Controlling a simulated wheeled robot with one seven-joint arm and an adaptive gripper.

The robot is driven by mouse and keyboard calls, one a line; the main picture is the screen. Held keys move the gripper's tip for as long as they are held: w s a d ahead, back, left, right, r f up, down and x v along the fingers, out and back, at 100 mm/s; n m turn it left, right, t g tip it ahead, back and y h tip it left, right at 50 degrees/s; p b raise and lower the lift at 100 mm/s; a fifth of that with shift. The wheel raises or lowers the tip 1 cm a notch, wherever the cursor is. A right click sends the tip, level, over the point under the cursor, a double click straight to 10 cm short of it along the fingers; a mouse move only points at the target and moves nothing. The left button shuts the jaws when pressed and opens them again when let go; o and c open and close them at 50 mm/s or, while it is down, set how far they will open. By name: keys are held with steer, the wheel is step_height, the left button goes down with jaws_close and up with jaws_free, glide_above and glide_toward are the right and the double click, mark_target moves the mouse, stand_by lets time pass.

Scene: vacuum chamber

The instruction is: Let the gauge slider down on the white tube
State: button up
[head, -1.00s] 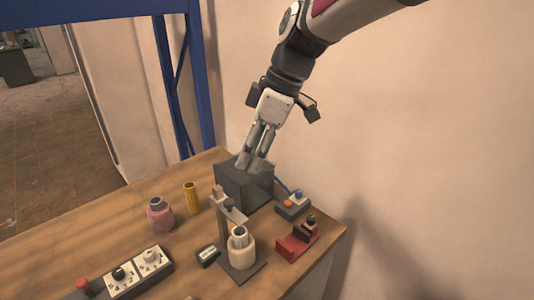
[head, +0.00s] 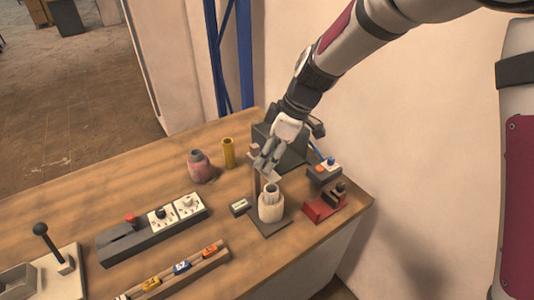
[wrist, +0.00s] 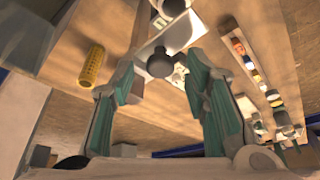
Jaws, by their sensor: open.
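The gauge stand has a dark base plate (head: 268,228) and an upright post near the front right of the wooden bench. The white tube (head: 270,207) stands upright on that base. The slider (head: 270,175) is up on the post, above the tube, partly hidden by my gripper. My gripper (head: 263,167) is open at the slider, pointing down. In the wrist view the slider's dark round knob (wrist: 160,63) shows between my two spread fingers (wrist: 158,72), with the pale slider arm (wrist: 165,38) behind it. I cannot tell whether a finger touches the knob.
A small display box (head: 239,207) lies left of the stand. A red holder (head: 323,206) and a button box (head: 323,171) are at right. A dark block (head: 287,150) stands behind. A yellow cylinder (head: 228,153) and pink bottle (head: 199,166) are at back left.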

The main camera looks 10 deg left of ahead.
steer(key=shift+a+f, duration=0.1)
steer(key=shift+f, duration=0.2)
steer(key=c, duration=0.8)
step_height(320, 180, down, 4)
steer(key=b, duration=0.3)
steer(key=shift+w, duration=0.1)
steer(key=shift+c, duration=0.2)
steer(key=shift+f+b, duration=0.45)
steer(key=shift+f, duration=0.1)
steer(key=o, duration=0.8)
steer(key=shift+o, duration=0.2)
